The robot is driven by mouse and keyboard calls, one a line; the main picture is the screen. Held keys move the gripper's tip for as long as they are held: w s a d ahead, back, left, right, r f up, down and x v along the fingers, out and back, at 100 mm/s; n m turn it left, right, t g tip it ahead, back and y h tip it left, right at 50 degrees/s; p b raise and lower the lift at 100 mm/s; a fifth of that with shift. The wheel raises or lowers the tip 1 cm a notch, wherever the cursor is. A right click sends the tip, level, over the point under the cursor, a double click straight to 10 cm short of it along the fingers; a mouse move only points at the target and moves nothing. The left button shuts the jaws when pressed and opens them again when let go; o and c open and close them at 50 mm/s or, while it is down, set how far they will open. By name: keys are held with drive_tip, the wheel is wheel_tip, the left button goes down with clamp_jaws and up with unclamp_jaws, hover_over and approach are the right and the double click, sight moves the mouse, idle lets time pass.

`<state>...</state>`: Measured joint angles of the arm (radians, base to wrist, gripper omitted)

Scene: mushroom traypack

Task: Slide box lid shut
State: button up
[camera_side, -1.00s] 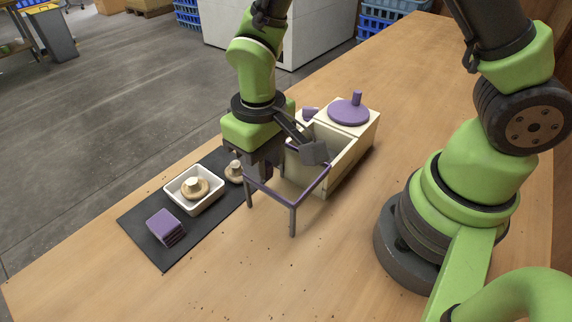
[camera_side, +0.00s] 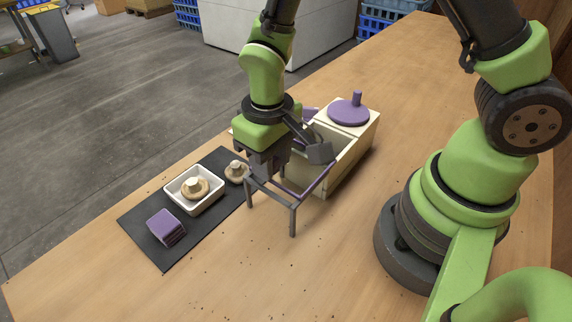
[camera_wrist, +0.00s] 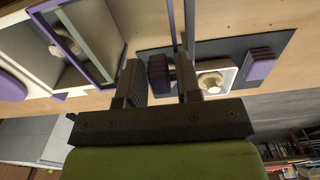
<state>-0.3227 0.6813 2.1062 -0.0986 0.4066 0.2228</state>
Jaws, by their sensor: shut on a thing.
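The cream box (camera_side: 345,172) stands on the table at centre right, with its near compartment partly open to view. My gripper (camera_side: 268,164) is at the left side of the rails. The arm hides most of the lid and the handle in the side view.
A round purple knobbed cover (camera_side: 348,112) sits on the box's far part. To the left, a dark mat (camera_side: 150,215) bears a white dish (camera_side: 207,205) with a mushroom (camera_side: 194,186), a loose mushroom (camera_side: 237,169) and a purple stack (camera_side: 165,228). The front table is clear.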

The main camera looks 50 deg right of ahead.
sight(301, 143)
drive_tip(key=shift+d+f, duration=0.15)
drive_tip(key=shift+d, duration=2)
drive_tip(key=shift+d+f, duration=0.15)
drive_tip(key=shift+d, duration=1.95)
drive_tip(key=o, duration=0.4)
drive_tip(key=shift+o, duration=0.2)
drive_tip(key=shift+w+r, duration=0.1)
drive_tip(key=shift+r, duration=0.2)
drive_tip(key=o, duration=0.3)
drive_tip(key=shift+r, duration=2)
